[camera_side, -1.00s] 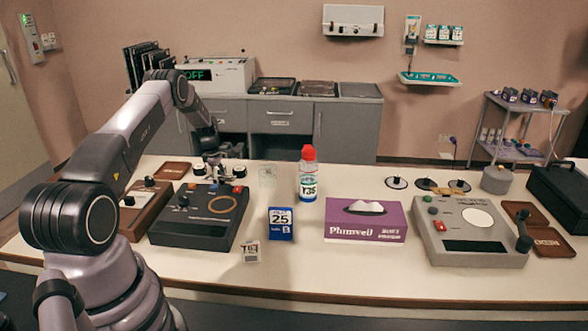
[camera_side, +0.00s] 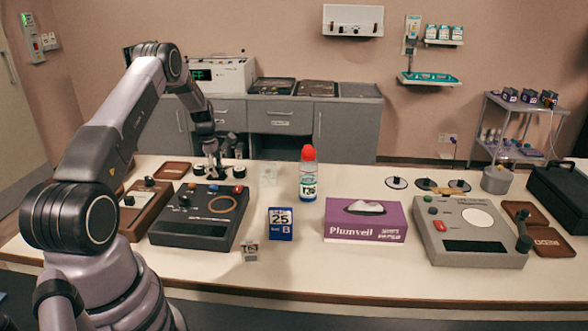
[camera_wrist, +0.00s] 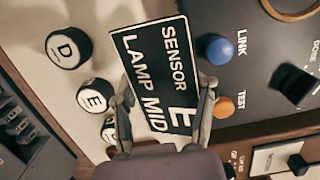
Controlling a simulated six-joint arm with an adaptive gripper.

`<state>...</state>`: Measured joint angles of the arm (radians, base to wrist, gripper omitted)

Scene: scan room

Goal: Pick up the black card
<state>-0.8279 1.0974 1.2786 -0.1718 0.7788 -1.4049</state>
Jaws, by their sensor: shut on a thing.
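The black card (camera_wrist: 155,70) with white letters reading "SENSOR LAMP MID E" fills the middle of the wrist view, tilted. My gripper (camera_wrist: 163,118) is shut on it, with one finger at each side edge of its lower part. In the side view my gripper (camera_side: 212,168) is above the back edge of the black control box (camera_side: 200,228), near the small round lettered pieces. The card cannot be made out clearly in the side view.
Round pieces marked D (camera_wrist: 68,47) and E (camera_wrist: 97,95) stand close beside the card. The box's blue button (camera_wrist: 214,48) and orange button (camera_wrist: 224,106) are on its other side. A red-capped bottle (camera_side: 308,175) and a tissue box (camera_side: 366,222) stand to the right.

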